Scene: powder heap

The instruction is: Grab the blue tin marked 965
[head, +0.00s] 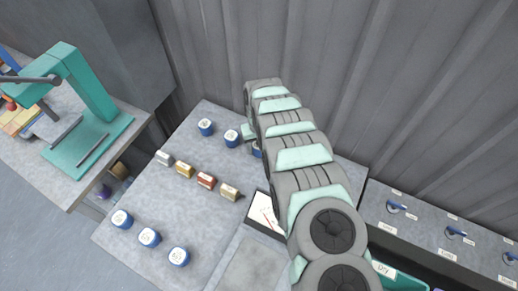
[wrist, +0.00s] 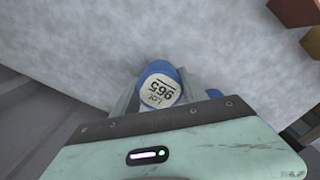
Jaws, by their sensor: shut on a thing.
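In the wrist view a blue tin (wrist: 160,87) with a pale lid label reading "Lot 965" sits between the fingers of my gripper (wrist: 158,100). The gripper is shut on it. In the head view my arm reaches over the grey table, and my gripper (head: 250,133) is mostly hidden behind it. Only a sliver of the held tin (head: 257,152) shows there, at the end of the back row. I cannot tell whether the tin is touching the table.
Two blue tins, (head: 206,127) and (head: 232,138), stand left of my gripper. Several small coloured blocks (head: 205,180) form a middle row. Three more blue tins (head: 149,237) stand at the front left. A dial gauge (head: 264,214) and a green bin (head: 400,282) lie right. A teal press (head: 85,110) stands left.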

